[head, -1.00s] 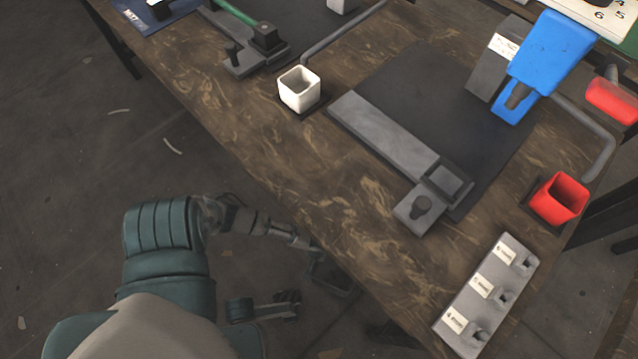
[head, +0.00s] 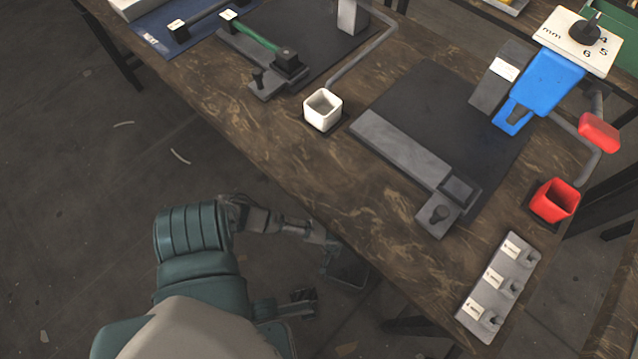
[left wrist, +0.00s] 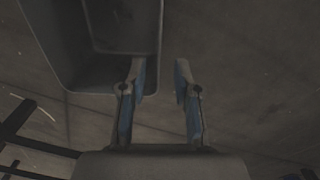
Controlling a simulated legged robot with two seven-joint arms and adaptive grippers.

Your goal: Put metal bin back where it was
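The metal bin (head: 346,270) is a dark grey open box beside the table's front edge, below the tabletop. It is partly hidden by my left arm in the head view. In the left wrist view the bin (left wrist: 105,75) fills the upper left, with its hollow inside showing. My left gripper (left wrist: 160,78) has its fingers clearly apart. The left finger overlaps the bin's right wall and the right finger is outside it. I cannot tell whether either finger touches the wall.
The wooden table (head: 310,180) holds a white bin (head: 322,110), a red bin (head: 555,200), a blue-handled press (head: 545,85) and a grey block with several labelled slots (head: 498,290). Bare floor (head: 90,220) lies to the left. Dark bars (left wrist: 35,135) cross the left wrist view's lower left.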

